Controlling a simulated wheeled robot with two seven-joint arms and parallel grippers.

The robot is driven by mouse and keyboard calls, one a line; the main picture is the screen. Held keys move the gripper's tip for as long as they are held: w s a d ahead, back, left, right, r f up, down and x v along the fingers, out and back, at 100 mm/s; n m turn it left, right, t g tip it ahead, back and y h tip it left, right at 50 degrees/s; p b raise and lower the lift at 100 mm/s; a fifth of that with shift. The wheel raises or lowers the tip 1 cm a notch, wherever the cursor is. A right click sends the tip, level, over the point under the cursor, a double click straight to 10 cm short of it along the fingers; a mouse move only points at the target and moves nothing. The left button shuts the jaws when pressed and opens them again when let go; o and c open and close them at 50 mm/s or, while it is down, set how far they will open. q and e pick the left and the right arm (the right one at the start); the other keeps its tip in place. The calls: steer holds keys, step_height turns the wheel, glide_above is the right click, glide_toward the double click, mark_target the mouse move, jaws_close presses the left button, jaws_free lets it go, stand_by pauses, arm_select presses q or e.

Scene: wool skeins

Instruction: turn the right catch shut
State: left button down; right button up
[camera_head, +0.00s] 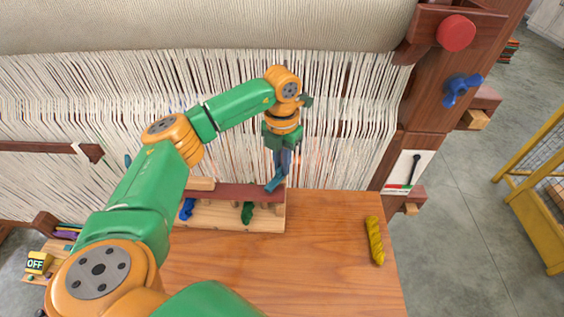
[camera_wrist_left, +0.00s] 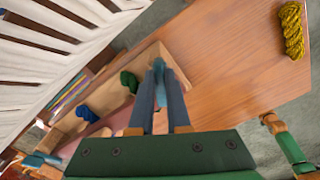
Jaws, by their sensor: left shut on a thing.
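The right catch (camera_head: 275,182) is a small teal lever at the right end of the dark red bar (camera_head: 235,191) on the wooden skein rack (camera_head: 225,220). It lies slanted in the head view. My left gripper (camera_head: 281,168) reaches down onto it from above and is shut on it. In the left wrist view the catch (camera_wrist_left: 158,68) shows teal between the fingertips, partly hidden by the fingers. Another teal catch (camera_wrist_left: 40,158) shows at the bar's other end in that view.
A blue skein (camera_head: 187,209) and a green skein (camera_head: 247,213) sit in the rack. A yellow skein (camera_head: 374,240) lies on the right of the wooden table (camera_head: 310,265), whose middle is clear. The loom's pale threads (camera_head: 345,130) hang close behind the rack.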

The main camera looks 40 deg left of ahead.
arm_select(q)
steer(key=shift+r+n, duration=0.1)
steer(key=shift+n, duration=0.2)
steer(key=c, duration=0.9)
jaws_free()
steer(key=shift+r, duration=0.4)
step_height(320, 180, up, 6)
steer(key=shift+r+b, duration=0.15)
steer(key=shift+b, duration=0.7)
